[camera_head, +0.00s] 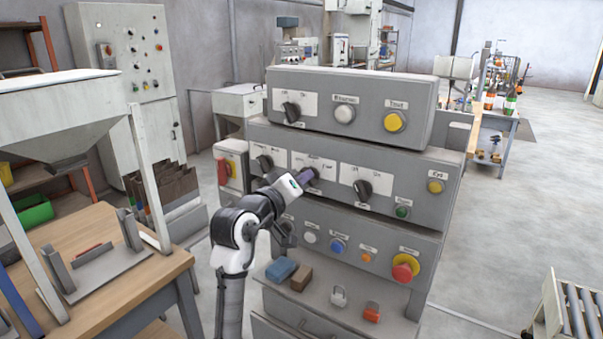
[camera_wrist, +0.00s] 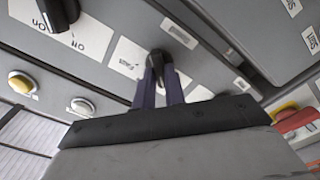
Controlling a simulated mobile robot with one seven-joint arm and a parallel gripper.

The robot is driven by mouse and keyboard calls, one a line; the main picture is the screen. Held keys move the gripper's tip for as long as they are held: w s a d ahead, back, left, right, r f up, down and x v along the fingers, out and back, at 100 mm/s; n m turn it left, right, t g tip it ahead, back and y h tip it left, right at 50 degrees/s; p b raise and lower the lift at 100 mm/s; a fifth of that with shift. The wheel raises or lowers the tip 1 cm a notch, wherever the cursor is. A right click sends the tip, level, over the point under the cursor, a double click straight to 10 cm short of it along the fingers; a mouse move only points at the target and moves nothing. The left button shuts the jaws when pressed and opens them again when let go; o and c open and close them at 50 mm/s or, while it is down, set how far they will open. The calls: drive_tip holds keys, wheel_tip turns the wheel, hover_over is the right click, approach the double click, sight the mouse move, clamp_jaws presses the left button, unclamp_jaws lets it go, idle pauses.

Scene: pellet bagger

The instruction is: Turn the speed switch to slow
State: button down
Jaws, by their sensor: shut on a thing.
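The speed switch is a black rotary knob (camera_wrist: 157,58) on a white label plate (camera_wrist: 127,58) in the wrist view. My gripper (camera_wrist: 160,78) has its two purple fingers on either side of this knob and is shut on it. The knob's pointing direction is hard to tell behind the fingers. In the head view my gripper (camera_head: 307,174) is at the middle switch of the panel's middle row. It hides that knob, and the small print on the plate is too blurred to read surely.
Black knobs sit to the left (camera_head: 264,162) and right (camera_head: 363,189) on the same row. Above are another knob (camera_head: 291,111), a white button (camera_head: 345,115) and a yellow button (camera_head: 395,121). A red stop button (camera_head: 405,267) is lower right. Blue (camera_head: 281,269) and brown blocks (camera_head: 301,277) lie on the ledge below.

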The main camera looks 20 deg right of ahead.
drive_tip(key=shift+n, duration=0.4)
drive_tip(key=c, duration=1.5)
unclamp_jaws()
drive_tip(key=shift+o, duration=0.2)
drive_tip(key=b+v, duration=0.3)
drive_tip(key=v, duration=1)
drive_tip(key=shift+s+a+b, duration=0.25)
drive_tip(key=shift+a+b, duration=0.05)
drive_tip(key=shift+b, duration=0.05)
